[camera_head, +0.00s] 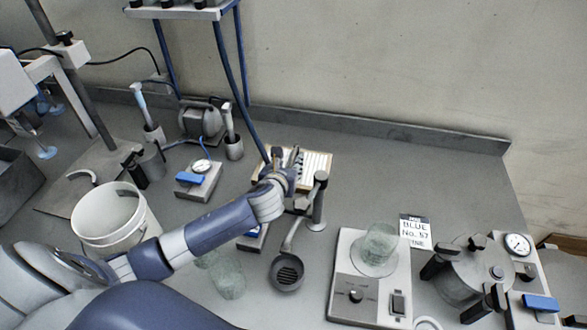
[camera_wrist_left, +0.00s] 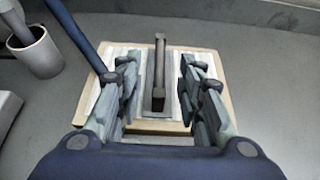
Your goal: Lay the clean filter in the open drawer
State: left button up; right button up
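A flat panel with white pleats in a tan frame, which looks like the filter (camera_head: 319,168), lies on the grey bench near its back. It also shows in the left wrist view (camera_wrist_left: 202,55), with a dark upright grip (camera_wrist_left: 159,72) at its middle. My left gripper (camera_head: 290,158) is over the filter. In the left wrist view its fingers (camera_wrist_left: 158,90) are spread, one on each side of the grip, with gaps between. My arm hides part of the filter in the head view. I cannot make out an open drawer. My right gripper is not in view.
A stand with a dark post (camera_head: 319,200) is just right of the gripper. A white bucket (camera_head: 112,218) stands left. A scale-like device with a glass (camera_head: 347,285) and a gauged pot (camera_head: 470,272) stand right. Bench at back right is clear.

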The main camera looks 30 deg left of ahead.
aim_at(292, 160)
pick_arm(q)
jog(key=shift+w+a+f, duration=0.15)
jog(key=shift+w+f, duration=0.15)
jog(key=shift+w, duration=0.1)
jog(key=x, duration=0.3)
jog(key=shift+f+p, duration=0.2)
jog(key=shift+p, duration=0.2)
jog(key=shift+w+f, duration=0.15)
jog(key=shift+w, duration=0.25)
jog(key=shift+f, duration=0.1)
grip_shut()
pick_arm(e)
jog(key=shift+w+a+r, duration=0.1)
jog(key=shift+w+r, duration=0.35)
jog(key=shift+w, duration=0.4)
